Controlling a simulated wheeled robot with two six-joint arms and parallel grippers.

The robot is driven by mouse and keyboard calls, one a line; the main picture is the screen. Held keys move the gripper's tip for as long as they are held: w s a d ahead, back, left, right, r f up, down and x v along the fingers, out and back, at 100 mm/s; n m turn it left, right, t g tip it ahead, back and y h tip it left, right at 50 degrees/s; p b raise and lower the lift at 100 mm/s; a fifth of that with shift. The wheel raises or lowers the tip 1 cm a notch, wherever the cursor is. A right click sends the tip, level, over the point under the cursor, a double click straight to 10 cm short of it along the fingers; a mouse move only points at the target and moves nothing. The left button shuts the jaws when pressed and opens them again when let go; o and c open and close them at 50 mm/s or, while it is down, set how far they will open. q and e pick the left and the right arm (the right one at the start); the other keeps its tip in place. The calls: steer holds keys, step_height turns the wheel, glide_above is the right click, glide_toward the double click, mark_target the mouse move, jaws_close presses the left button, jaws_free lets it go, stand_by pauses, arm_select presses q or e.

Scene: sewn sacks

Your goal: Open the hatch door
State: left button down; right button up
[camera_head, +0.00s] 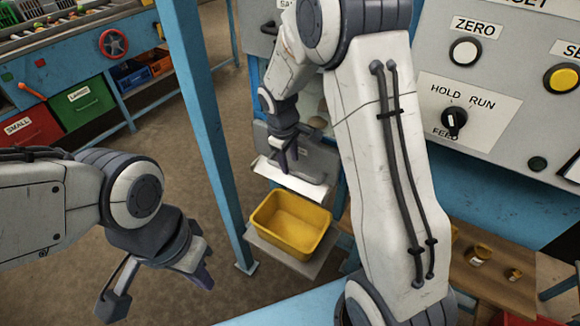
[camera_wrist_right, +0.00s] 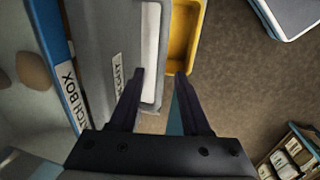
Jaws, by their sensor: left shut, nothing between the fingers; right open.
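The likely hatch door is a grey panel (camera_head: 312,162) on the machine front, above a yellow bin (camera_head: 293,222). In the right wrist view the grey panel (camera_wrist_right: 105,45) fills the left side, with a partly readable label. My right gripper (camera_head: 284,158) is at the panel in the head view; its open fingers (camera_wrist_right: 160,76) show in the wrist view. One finger overlaps the panel's edge; nothing shows gripped. I cannot tell whether they touch, or whether the door is ajar. My left gripper (camera_head: 203,278) is shut and empty, low at the left, away from the panel.
A blue post (camera_head: 200,110) stands left of the bin. A control panel (camera_head: 490,90) with a HOLD/RUN knob (camera_head: 454,121) is at the right. A wooden shelf (camera_head: 480,255) holds small yellow items. A blue bench (camera_head: 60,60) with red and green drawers is at the back left.

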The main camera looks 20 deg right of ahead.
steer(key=shift+w+d+f, duration=0.1)
steer(key=shift+d+f, duration=0.1)
steer(key=shift+f, duration=1.2)
jaws_close()
stand_by(0.4)
